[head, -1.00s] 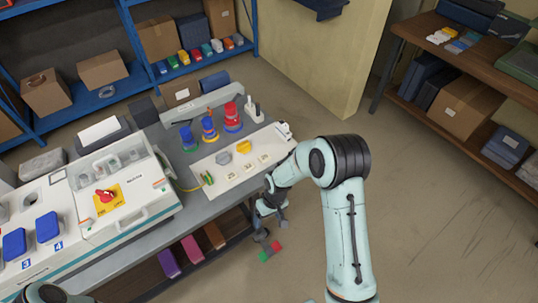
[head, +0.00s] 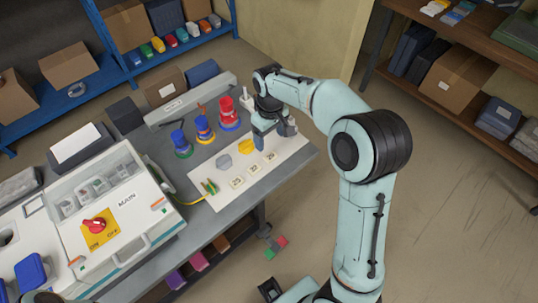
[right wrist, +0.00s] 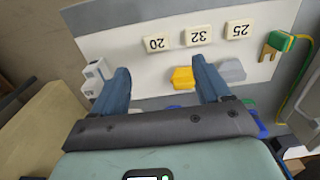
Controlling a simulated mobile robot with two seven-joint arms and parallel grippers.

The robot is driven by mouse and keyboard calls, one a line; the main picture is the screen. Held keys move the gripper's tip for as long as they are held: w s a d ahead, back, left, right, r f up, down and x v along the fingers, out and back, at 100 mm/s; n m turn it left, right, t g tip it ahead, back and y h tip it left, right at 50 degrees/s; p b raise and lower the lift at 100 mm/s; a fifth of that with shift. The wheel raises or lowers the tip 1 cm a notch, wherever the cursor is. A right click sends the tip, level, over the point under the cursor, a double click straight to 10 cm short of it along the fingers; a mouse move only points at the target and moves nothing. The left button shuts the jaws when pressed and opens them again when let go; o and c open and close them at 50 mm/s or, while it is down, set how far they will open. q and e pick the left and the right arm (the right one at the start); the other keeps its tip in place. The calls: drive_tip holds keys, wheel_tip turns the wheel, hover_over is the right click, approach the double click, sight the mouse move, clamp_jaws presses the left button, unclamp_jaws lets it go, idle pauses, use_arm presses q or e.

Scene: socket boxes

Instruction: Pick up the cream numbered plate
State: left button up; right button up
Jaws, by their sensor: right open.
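Three small cream numbered plates lie in a row on the white board: 25 (head: 237,182), 32 (head: 254,169) and 20 (head: 270,156). The right wrist view shows them upside down: 20 (right wrist: 157,43), 32 (right wrist: 198,35) and 25 (right wrist: 240,29). My right gripper (head: 275,130) is above the board's far right part, behind the plates. The plates lie beyond the fingertips in the wrist view. My left gripper does not show.
A yellow piece (head: 244,146) and a grey piece (head: 224,161) sit on the white board (head: 289,161) behind the plates. Blue, orange and red ring stacks (head: 228,113) stand farther back. A green-yellow connector (head: 209,187) with a cable is left of the plates. A switch box (head: 128,190) stands farther left.

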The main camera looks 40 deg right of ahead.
hover_over(270, 155)
drive_tip(key=f, duration=0.4)
drive_tip(key=shift+s+a+f, duration=0.15)
drive_tip(key=shift+s+a, duration=0.15)
drive_tip(key=shift+s, duration=0.05)
drive_tip(key=shift+w+d+f, duration=0.15)
drive_tip(key=shift+f, duration=1.25)
drive_tip(key=shift+w+d+f, duration=0.15)
drive_tip(key=shift+f, duration=1.2)
drive_tip(key=c, duration=1.2)
